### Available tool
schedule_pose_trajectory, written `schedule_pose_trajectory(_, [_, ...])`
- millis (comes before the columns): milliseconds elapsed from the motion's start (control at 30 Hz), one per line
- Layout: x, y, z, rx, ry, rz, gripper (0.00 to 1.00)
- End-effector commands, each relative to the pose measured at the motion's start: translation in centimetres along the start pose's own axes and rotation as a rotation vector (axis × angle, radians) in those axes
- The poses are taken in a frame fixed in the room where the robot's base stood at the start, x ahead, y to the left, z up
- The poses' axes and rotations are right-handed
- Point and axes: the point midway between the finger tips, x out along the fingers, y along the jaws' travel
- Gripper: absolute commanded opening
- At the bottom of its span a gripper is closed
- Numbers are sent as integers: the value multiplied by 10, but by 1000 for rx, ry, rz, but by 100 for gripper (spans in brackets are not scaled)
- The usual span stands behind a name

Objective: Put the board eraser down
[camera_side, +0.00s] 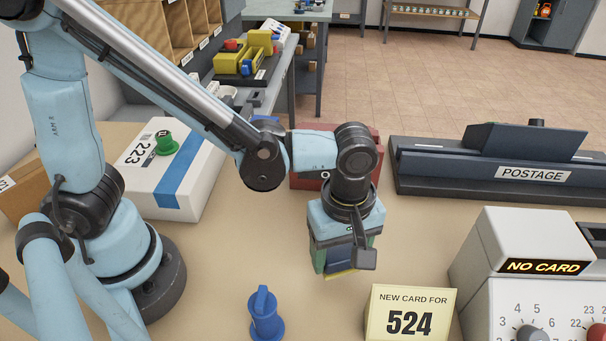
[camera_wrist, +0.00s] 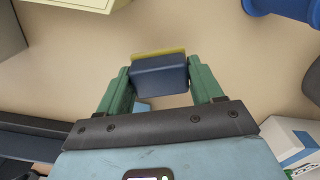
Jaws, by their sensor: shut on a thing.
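The board eraser has a dark blue body and a yellow pad. In the wrist view the eraser (camera_wrist: 160,78) sits between the two green fingers of my gripper (camera_wrist: 162,86), with the yellow edge on its far side. In the side view my gripper (camera_side: 343,252) points down near the middle of the table, shut on the eraser (camera_side: 335,262). The yellow pad shows at the bottom, facing the tabletop. I cannot tell whether the pad touches the table (camera_side: 225,260) or hangs just above it.
A blue stamp (camera_side: 265,316) stands in front to the left, and a yellow card sign reading 524 (camera_side: 409,315) in front to the right. A red box (camera_side: 308,180) is behind, a postage unit (camera_side: 500,172) back right, a white box (camera_side: 172,185) left. Bare table surrounds the gripper.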

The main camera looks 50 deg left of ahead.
Motion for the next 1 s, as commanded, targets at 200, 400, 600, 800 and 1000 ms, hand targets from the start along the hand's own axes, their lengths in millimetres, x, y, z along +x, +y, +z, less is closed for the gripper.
schedule_pose_trajectory(200, [26,0,0,1,0,0,35])
schedule_pose_trajectory(400, [33,0,0,1,0,1,35])
schedule_pose_trajectory(600, [33,0,0,1,0,0,35])
schedule_pose_trajectory(800, [36,0,0,1,0,0,76])
schedule_pose_trajectory(1000, [36,0,0,1,0,0,91])
